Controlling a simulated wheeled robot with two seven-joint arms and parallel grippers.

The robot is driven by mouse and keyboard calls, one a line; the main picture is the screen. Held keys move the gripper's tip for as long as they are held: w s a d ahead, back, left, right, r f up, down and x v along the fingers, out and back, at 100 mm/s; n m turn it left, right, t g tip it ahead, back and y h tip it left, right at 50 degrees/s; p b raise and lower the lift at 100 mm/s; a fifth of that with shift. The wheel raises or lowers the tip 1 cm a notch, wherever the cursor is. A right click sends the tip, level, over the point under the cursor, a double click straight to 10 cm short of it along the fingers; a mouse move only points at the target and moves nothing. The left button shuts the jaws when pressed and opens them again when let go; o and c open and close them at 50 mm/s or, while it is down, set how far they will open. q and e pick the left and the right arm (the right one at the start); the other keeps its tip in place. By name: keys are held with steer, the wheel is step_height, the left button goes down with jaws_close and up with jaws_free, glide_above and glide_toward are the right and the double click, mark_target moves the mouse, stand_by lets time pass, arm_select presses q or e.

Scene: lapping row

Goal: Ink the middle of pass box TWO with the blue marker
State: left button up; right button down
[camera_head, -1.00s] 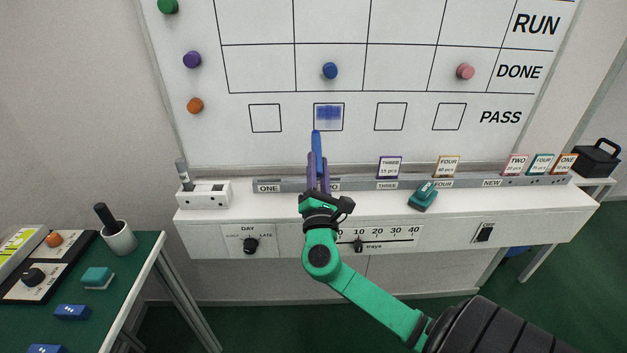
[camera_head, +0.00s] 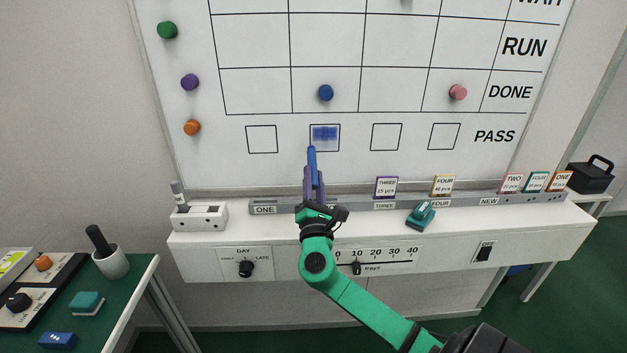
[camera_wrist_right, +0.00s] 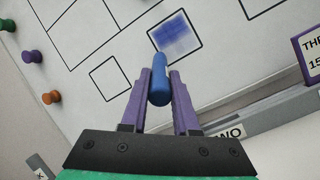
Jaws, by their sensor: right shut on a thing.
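My right gripper (camera_head: 313,182) is shut on the blue marker (camera_head: 312,160), which points up at the whiteboard. The marker also shows between the purple fingers in the right wrist view (camera_wrist_right: 160,82). Pass box TWO (camera_head: 325,138), second from the left in the PASS row, has a blue inked patch across its middle. In the right wrist view the patch in the box (camera_wrist_right: 174,39) has uneven, darker bands. The marker's tip is just below the box's lower edge in the head view; I cannot tell whether it touches the board. My left gripper is not in view.
The other pass boxes (camera_head: 262,139) are blank. A ledge (camera_head: 380,240) under the board carries a marker holder (camera_head: 200,217), a teal eraser-like block (camera_head: 421,215) and several cards (camera_head: 386,187). A green table (camera_head: 125,300) stands at lower left.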

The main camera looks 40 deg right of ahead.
steer(key=shift+w+d+b, duration=0.3)
steer(key=shift+w+d, duration=0.15)
steer(key=shift+w, duration=0.1)
steer(key=shift+s+d+b, duration=1)
steer(key=shift+s+d, duration=0.95)
steer(key=shift+d, duration=0.6)
steer(key=shift+w+a, duration=1)
steer(key=shift+a, duration=0.3)
steer(key=shift+w+a, duration=1)
steer(key=shift+a, duration=0.3)
steer(key=s+a, duration=0.3)
steer(key=s, duration=0.2)
steer(key=shift+a+p, duration=0.3)
steer(key=shift+p, duration=0.05)
